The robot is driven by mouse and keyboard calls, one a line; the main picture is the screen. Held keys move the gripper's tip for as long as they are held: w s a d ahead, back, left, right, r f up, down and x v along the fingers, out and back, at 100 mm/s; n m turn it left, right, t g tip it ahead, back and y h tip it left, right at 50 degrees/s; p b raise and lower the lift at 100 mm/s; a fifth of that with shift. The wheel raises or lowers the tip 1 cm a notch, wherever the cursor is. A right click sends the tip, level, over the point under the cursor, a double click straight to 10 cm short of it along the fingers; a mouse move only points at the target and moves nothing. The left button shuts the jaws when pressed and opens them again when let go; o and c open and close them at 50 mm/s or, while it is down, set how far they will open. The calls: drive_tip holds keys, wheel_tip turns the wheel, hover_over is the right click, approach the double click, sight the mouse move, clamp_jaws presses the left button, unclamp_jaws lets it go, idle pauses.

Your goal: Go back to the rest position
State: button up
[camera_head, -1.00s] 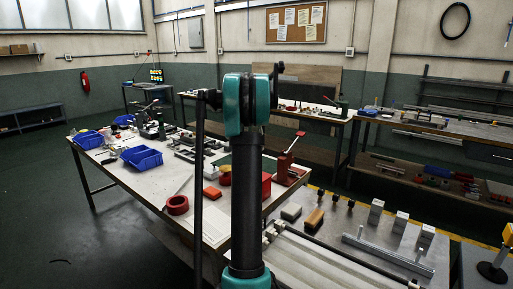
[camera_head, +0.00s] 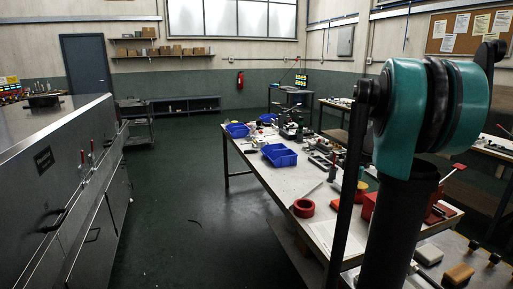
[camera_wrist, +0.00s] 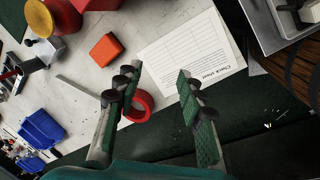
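My gripper (camera_wrist: 160,88) shows in the wrist view with its two green-padded fingers well apart and nothing between them. It is open above the edge of a white-topped workbench. A red tape roll (camera_wrist: 137,106) and a printed check sheet (camera_wrist: 190,55) lie on the bench below it. In the head view my arm's teal joint and dark link stand at the right, and my gripper is not visible there. The workbench (camera_head: 285,185) runs along behind and left of my arm.
Blue bins (camera_head: 279,155) and a red tape roll (camera_head: 303,208) sit on the workbench. A long metal cabinet (camera_head: 60,190) with handles stands at the left. A blue door (camera_head: 86,68) is at the back.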

drive_tip(key=s+a+f+m, duration=0.4)
drive_tip(key=s+a, duration=0.1)
drive_tip(key=s, duration=0.2)
drive_tip(key=s+a+f+m+t, duration=0.1)
drive_tip(key=s+a+f+m, duration=0.2)
drive_tip(key=s+a+f, duration=0.2)
drive_tip(key=s+a+f+m+y, duration=0.1)
drive_tip(key=s+a+f+m, duration=0.3)
drive_tip(key=s+a, duration=0.3)
drive_tip(key=s, duration=0.4)
drive_tip(key=shift+f+m+t, duration=0.3)
drive_tip(key=shift+f+t, duration=0.05)
drive_tip(key=shift+t, duration=0.05)
drive_tip(key=shift+a, duration=0.1)
